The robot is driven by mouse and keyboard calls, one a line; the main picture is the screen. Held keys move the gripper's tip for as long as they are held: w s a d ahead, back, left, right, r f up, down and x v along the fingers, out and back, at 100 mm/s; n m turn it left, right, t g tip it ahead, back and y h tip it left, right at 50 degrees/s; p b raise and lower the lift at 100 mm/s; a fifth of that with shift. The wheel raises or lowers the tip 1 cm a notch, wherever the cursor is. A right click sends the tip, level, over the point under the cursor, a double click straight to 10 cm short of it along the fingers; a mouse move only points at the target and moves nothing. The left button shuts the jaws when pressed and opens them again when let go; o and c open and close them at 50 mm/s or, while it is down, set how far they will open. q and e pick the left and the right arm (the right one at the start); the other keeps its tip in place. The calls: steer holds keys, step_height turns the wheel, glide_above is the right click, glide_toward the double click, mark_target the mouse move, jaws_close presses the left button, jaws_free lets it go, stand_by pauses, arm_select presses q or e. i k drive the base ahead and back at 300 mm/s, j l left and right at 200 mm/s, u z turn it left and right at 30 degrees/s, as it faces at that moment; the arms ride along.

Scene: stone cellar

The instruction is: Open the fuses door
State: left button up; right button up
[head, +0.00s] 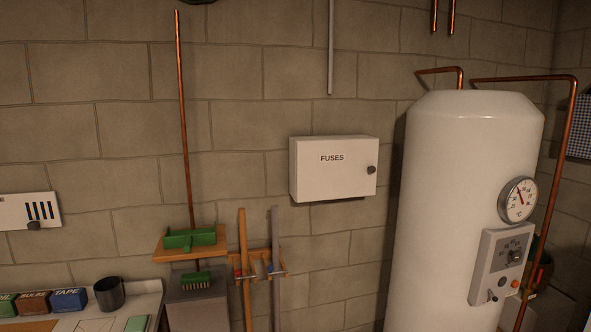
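A white box marked "FUSES" (325,178) hangs on the stone block wall, a little right of the middle of the head view. Its front is the fuses door (330,172), which looks shut. A dark round knob (371,170) sits near the door's right edge. The inside of the box is hidden. Neither of my grippers shows in the head view.
A tall white tank (460,190) with a dial (518,200) and copper pipes stands right of the box.

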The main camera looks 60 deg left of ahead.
mark_target(327, 170)
steer(key=u, duration=1.7)
